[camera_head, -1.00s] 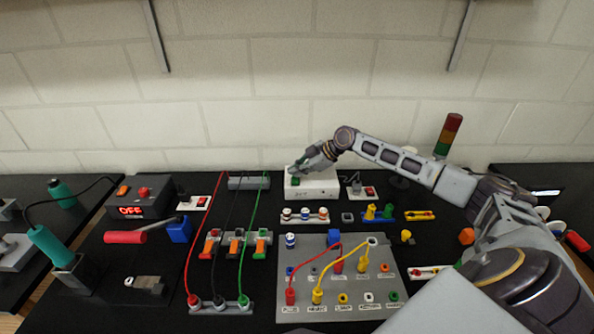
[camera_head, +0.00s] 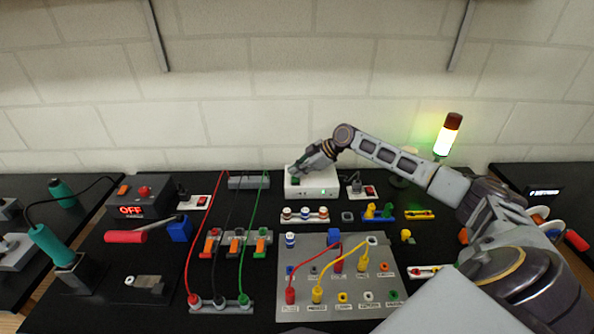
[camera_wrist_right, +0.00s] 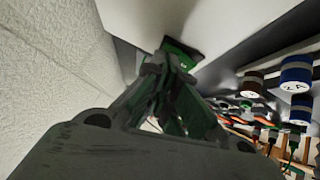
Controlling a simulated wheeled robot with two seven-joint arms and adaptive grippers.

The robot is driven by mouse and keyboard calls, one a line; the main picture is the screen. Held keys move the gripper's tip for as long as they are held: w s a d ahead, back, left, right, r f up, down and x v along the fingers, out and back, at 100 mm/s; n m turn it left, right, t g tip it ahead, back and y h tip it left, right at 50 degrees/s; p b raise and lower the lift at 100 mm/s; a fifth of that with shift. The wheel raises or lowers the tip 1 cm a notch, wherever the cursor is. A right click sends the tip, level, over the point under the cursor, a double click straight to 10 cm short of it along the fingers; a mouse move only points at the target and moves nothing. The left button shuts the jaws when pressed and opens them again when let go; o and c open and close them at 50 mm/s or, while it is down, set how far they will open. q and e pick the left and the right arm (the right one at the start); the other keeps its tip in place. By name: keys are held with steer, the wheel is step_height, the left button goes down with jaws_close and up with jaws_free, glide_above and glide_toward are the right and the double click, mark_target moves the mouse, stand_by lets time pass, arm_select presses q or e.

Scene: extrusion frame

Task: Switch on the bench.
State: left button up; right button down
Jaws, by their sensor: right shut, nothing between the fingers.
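A white box (camera_head: 322,189) stands at the back of the bench near the wall. A small green light shows on its front. A green button (camera_head: 295,181) is on its top left, and it also shows in the right wrist view (camera_wrist_right: 186,52). My right gripper (camera_head: 293,173) is shut and empty, its fingertips at the button and partly covering it. I cannot tell whether they still press it. My left gripper is not in view.
A black supply (camera_head: 140,199) at the left shows OFF in red. A grey panel (camera_head: 325,250) with red and yellow leads stands in front. Breakers with red, black and green cables (camera_head: 189,250) stand left of it. A small red switch (camera_head: 370,191) sits right of the white box.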

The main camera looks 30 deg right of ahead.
steer(key=shift+s+a, duration=0.15)
steer(key=shift+s, duration=0.1)
steer(key=shift+s+a+p, duration=0.2)
steer(key=shift+s+p, duration=0.1)
steer(key=shift+s, duration=0.1)
steer(key=shift+a+r, duration=0.1)
steer(key=shift+r, duration=0.05)
